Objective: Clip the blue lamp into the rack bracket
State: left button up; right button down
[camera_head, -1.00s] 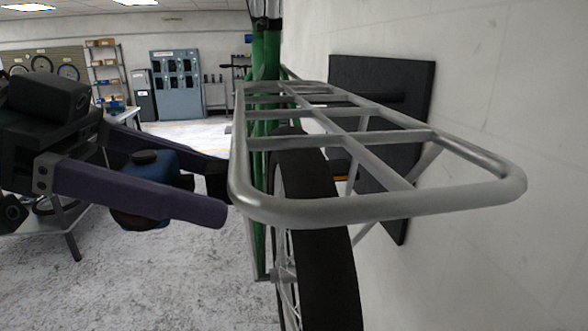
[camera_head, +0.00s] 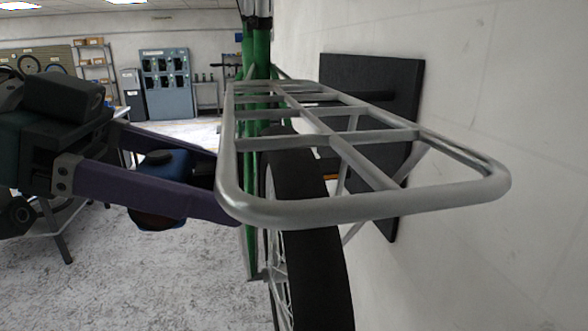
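My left gripper (camera_head: 222,192) reaches in from the left, with two long purple fingers. The blue lamp (camera_head: 172,162) is between them, with a dark cap on top and a brownish lower part showing below the near finger. The near finger hides its middle, and the gripper appears shut on it. The fingertips are at the left front corner of the grey tubular rack (camera_head: 372,205), overlapping its rail in the picture. I cannot tell whether they touch it. The rack bracket cannot be made out; the fingers and rail may hide it. My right gripper is not in view.
The rack sits above a black tyre (camera_head: 317,270) on a green bike frame (camera_head: 256,60). A black panel (camera_head: 375,75) is on the wall to the right. A table (camera_head: 62,235) stands at left behind my arm. Open floor lies below the gripper.

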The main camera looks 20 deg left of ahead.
pick_arm(q)
jog(key=o, duration=1.3)
jog(key=shift+o, duration=0.2)
